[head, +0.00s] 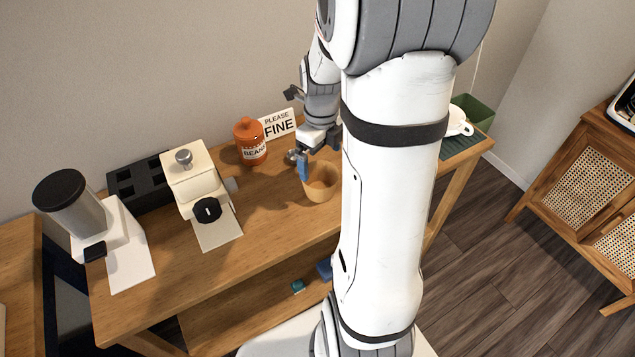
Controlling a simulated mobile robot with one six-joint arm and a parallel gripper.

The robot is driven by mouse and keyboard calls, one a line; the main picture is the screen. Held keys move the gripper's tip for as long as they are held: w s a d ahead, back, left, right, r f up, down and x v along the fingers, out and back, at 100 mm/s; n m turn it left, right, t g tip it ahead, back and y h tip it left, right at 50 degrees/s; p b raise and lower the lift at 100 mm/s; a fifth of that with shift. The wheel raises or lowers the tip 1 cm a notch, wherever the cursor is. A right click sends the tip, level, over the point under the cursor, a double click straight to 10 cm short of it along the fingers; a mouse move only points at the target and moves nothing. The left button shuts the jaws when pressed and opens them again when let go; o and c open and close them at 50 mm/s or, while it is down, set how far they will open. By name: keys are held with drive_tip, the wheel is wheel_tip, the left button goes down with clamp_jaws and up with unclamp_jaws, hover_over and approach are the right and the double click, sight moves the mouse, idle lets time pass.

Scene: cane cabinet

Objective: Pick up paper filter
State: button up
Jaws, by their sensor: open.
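A tan, open-topped cup shape (322,188), which looks like the paper filter, stands on the wooden table (270,222). My gripper (303,168) is above the table at the filter's upper left, with its blue fingertip pointing down beside or over the filter's rim. The gripper is open. I cannot tell whether a finger touches the filter or reaches inside it. My arm hides the table area to the right of the filter.
An orange bean jar (250,142) and a sign (278,125) stand behind. A cream machine (192,178), a grinder (80,215) and a black organizer (138,184) stand left. A white vessel (458,121) and green box (474,112) are right. The table front is clear.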

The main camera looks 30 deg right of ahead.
sight(320, 174)
wheel_tip(320, 174, down, 6)
drive_tip(key=shift+s+a+f, duration=0.15)
drive_tip(key=shift+c, duration=0.2)
drive_tip(key=c, duration=1)
drive_tip(key=shift+o, duration=0.2)
